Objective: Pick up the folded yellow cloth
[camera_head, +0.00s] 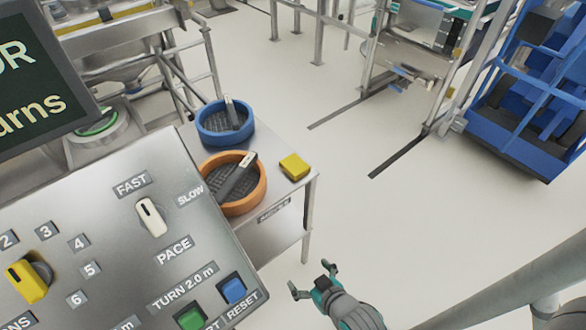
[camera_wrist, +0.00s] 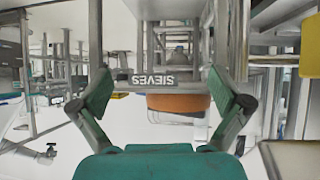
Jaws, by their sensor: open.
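The folded yellow cloth (camera_head: 295,166) lies on the metal table (camera_head: 278,190), near its right edge, beside the orange sieve. My gripper (camera_head: 311,278) is open and empty, in front of the table and below the cloth in the head view, well apart from it. In the wrist view, which looks upside down, my open fingers (camera_wrist: 160,85) frame the table's front with its SIEVES label (camera_wrist: 153,79). A small yellow patch (camera_wrist: 118,95) beside the label there looks like the cloth, partly hidden by my left finger.
The orange sieve (camera_head: 257,195) and blue sieve (camera_head: 243,134) stand on the table, left of the cloth, each with a tool in it. A control panel (camera_head: 100,240) fills the lower left. A blue cart (camera_head: 510,120) stands at right. The floor between is clear.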

